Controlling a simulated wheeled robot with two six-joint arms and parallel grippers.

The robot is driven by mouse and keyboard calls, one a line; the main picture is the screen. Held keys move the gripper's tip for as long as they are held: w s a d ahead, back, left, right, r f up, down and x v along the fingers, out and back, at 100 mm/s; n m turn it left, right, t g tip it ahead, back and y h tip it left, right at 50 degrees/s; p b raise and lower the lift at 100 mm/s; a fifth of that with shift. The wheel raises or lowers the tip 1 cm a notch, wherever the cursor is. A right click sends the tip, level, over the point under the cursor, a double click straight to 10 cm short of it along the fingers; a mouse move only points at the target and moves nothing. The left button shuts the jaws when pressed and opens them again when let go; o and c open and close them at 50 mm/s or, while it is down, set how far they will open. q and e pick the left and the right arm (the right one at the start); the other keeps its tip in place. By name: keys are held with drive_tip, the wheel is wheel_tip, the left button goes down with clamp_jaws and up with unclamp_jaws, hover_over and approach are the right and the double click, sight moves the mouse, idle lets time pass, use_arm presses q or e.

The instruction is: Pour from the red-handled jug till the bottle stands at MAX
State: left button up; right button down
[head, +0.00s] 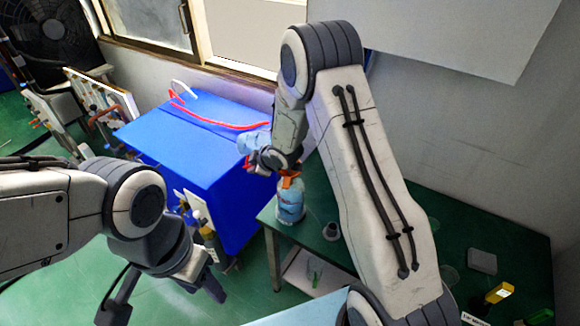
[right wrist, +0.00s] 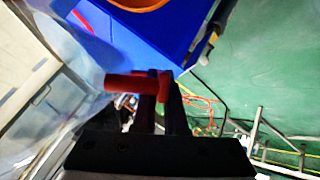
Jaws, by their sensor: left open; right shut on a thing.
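The jug (head: 256,141) is light blue and partly hidden behind my right gripper (head: 262,160). Its red handle (right wrist: 126,83) lies between the shut fingers of my right gripper (right wrist: 163,88) in the right wrist view. The jug is above and to the left of the bottle and looks tilted; whether liquid is flowing I cannot tell. The bottle (head: 290,207) is light blue and stands upright at the table's left end, with an orange piece (head: 291,180) at its top. Its MAX mark and level are not readable. My left gripper (head: 160,303) is open and empty, low over the floor.
The green table (head: 448,228) holds a small dark grey piece (head: 331,231), a grey block (head: 482,261) and a yellow item (head: 499,292). A blue cabinet (head: 190,140) with a red hose (head: 215,122) stands behind. My right arm hides part of the table.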

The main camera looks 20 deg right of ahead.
drive_tip(key=shift+w+r, duration=0.1)
drive_tip(key=shift+r, duration=0.05)
idle(0.4)
drive_tip(key=shift+w+a+f+t+y+b, duration=0.15)
drive_tip(key=shift+t+y+b, duration=0.45)
drive_tip(key=shift+b, duration=0.8)
idle(1.3)
